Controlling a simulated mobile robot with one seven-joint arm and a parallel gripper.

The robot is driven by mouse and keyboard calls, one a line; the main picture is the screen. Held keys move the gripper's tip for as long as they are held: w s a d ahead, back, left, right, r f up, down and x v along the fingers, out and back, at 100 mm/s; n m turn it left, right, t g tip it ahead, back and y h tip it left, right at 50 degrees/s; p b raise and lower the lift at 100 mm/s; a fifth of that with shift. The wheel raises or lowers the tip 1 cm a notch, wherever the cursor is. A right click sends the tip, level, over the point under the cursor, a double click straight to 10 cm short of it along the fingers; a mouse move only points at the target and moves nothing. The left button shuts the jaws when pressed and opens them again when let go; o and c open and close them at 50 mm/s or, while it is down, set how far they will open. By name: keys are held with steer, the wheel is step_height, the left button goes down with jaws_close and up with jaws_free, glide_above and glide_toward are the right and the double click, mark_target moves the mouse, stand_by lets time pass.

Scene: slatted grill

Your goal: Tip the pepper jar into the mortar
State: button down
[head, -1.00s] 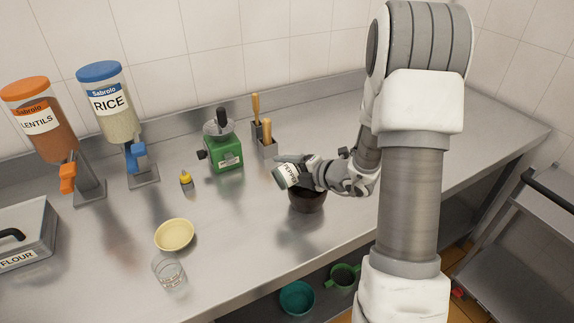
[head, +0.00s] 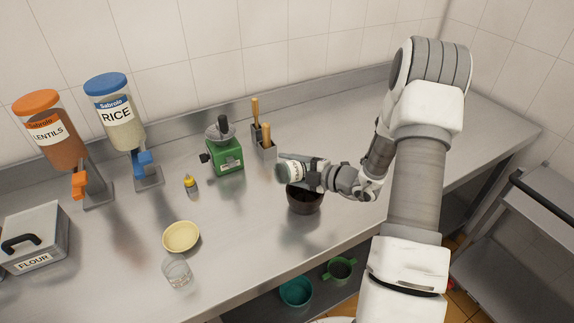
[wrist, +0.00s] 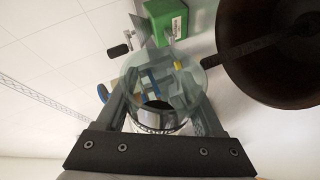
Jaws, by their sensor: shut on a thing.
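The pepper jar (head: 290,173) is a small clear jar with a white label, held on its side by my gripper (head: 312,175). My gripper is shut on it, just above the mortar. The dark brown mortar (head: 305,202) stands on the counter below the jar, its rim partly hidden by the jar and gripper. In the wrist view the glass jar (wrist: 160,90) sits between the fingers, and the mortar (wrist: 275,75) shows at the upper right with a dark bar across its mouth. I cannot tell whether anything is falling from the jar.
A green grinder (head: 226,155) and utensil holders (head: 265,150) stand behind the mortar. A yellow bowl (head: 181,236), a glass (head: 177,271) and a small yellow-capped bottle (head: 190,184) stand to the left. Rice (head: 116,110) and lentil (head: 50,130) dispensers and a flour bin (head: 35,238) are farther left.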

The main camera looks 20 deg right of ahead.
steer(key=shift+w+d+r+m+t+y+p, duration=0.1)
steer(key=shift+d+r+m+t+y+p, duration=0.25)
steer(key=shift+m+p, duration=0.3)
steer(key=shift+d+r+m+t+y+p, duration=0.15)
steer(key=shift+r+m+y+p, duration=0.15)
steer(key=shift+m+y+p, duration=0.3)
steer(key=shift+a+f+n+g+h+p, duration=0.4)
steer(key=shift+n+h, duration=0.25)
steer(key=shift+n, duration=0.3)
steer(key=shift+a+f+n+h+b, duration=0.3)
steer(key=shift+f+n+h+b, duration=0.2)
steer(key=shift+f+n+h, duration=0.35)
steer(key=f+n+h+b, duration=0.1)
steer(key=b, duration=0.1)
steer(key=n+h+b, duration=0.2)
steer(key=shift+s+a+f+g, duration=0.15)
steer(key=shift+s+f+g, duration=0.05)
steer(key=shift+f+g, duration=0.15)
